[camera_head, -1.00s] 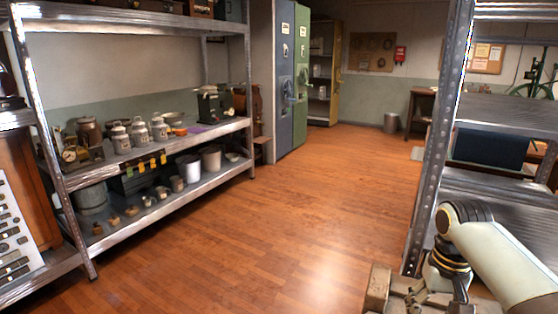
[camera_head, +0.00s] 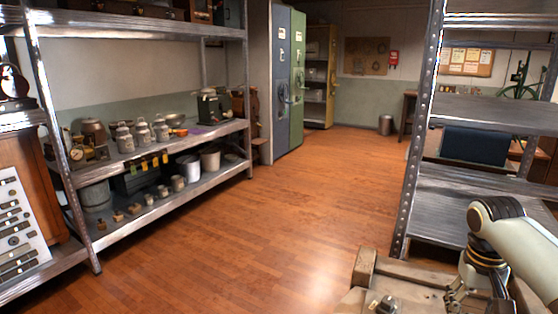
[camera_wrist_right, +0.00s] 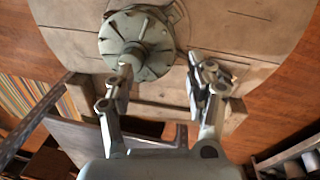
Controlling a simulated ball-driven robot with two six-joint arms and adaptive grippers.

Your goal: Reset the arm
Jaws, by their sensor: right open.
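My right arm comes in at the lower right of the head view, bent, with its gripper low at the picture's edge. In the right wrist view the right gripper (camera_wrist_right: 160,75) is open, its two fingers apart with nothing between them. A round grey-green metal object (camera_wrist_right: 155,45) with a raised knob lies on a round wooden top (camera_wrist_right: 240,35) beyond the fingertips. The left finger overlaps this object in the picture; I cannot tell whether they touch. My left gripper is not in view.
A wooden stand (camera_head: 411,270) is close by at the bottom right. A metal shelf (camera_head: 445,205) rises behind it. A long shelf (camera_head: 170,195) with pots and jars lines the left. Lockers (camera_head: 280,80) stand at the back. The wooden floor (camera_head: 270,210) between is clear.

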